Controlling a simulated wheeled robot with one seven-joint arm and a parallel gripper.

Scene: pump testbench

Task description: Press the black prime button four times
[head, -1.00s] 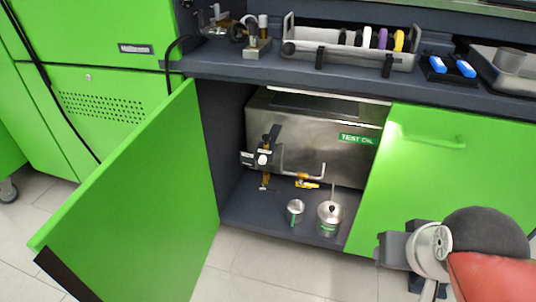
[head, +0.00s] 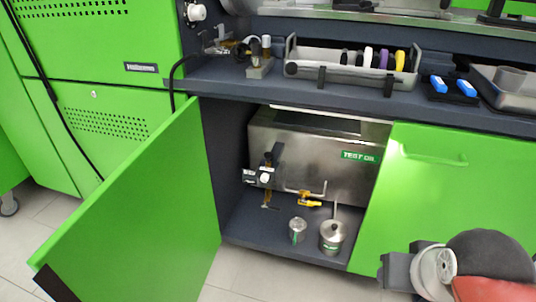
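Inside the open cabinet, a steel tank labelled TEST OIL (head: 315,140) has a small dark pump-like fitting (head: 262,176) with a pale round face at its front left. Dark parts show on this fitting, but I cannot tell whether one of them is the black prime button. A brass and yellow valve (head: 309,199) with a bent pipe sits to its right. My gripper is not in view; only part of my arm, grey with a dark dome and red, shows at the lower right, apart from the fitting.
A green door (head: 135,215) stands open at the left; another green door (head: 440,185) covers the right. Two metal cans (head: 333,238) (head: 298,231) stand on the cabinet floor. The worktop holds a tray of coloured rings (head: 350,76) and blue-and-black items (head: 453,90).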

